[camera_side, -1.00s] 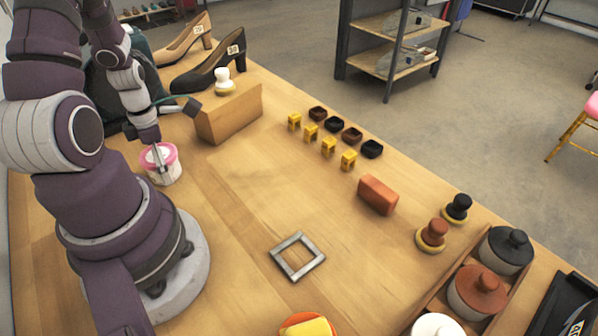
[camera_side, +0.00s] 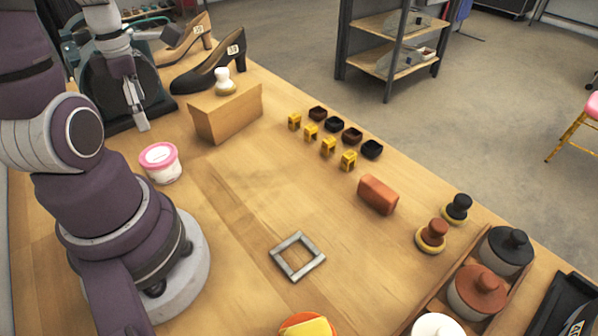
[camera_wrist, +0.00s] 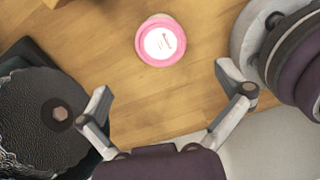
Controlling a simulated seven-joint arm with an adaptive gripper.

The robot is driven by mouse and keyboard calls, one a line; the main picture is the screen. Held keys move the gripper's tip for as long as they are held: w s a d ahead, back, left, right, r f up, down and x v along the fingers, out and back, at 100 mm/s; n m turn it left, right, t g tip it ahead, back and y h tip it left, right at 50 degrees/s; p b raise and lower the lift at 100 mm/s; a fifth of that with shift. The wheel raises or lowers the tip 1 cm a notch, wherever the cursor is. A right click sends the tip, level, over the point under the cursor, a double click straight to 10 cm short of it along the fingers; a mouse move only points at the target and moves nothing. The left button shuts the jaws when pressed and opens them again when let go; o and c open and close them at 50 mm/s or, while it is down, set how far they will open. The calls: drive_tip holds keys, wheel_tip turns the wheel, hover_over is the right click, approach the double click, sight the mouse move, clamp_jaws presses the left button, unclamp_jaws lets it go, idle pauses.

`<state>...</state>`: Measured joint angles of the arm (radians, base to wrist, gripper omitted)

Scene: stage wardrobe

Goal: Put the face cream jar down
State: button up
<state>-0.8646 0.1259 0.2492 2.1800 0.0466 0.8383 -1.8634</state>
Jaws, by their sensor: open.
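The face cream jar (camera_side: 161,163) is white with a pink-rimmed lid and stands upright on the wooden table, close to my base. In the wrist view the jar (camera_wrist: 160,41) shows from above, lid up, beyond my fingertips and apart from them. My gripper (camera_side: 140,122) is raised behind the jar in the side view, empty and clear of it. In the wrist view my gripper (camera_wrist: 164,88) has its two fingers spread wide with bare table between them.
A wooden block (camera_side: 228,112) with a white-topped stamp-like object (camera_side: 224,82) stands right of my gripper. A dark, round-faced machine (camera_wrist: 40,118) is close to one finger. Two heeled shoes (camera_side: 212,72) stand behind. A grey square frame (camera_side: 297,257) lies on open table.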

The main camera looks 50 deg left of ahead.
drive_tip(key=w+d+r+m+t, duration=0.2)
drive_tip(key=d+m, duration=0.4)
drive_tip(key=m, duration=0.5)
drive_tip(key=w+d+r+m+t, duration=0.1)
drive_tip(key=d+r+m, duration=0.3)
drive_tip(key=m, duration=0.7)
drive_tip(key=w+d+r+m+t, duration=0.2)
drive_tip(key=w+d+m, duration=0.2)
drive_tip(key=d+m, duration=0.4)
drive_tip(key=m, duration=0.3)
drive_tip(key=shift+r+m+t, duration=0.3)
drive_tip(key=shift+r, duration=0.1)
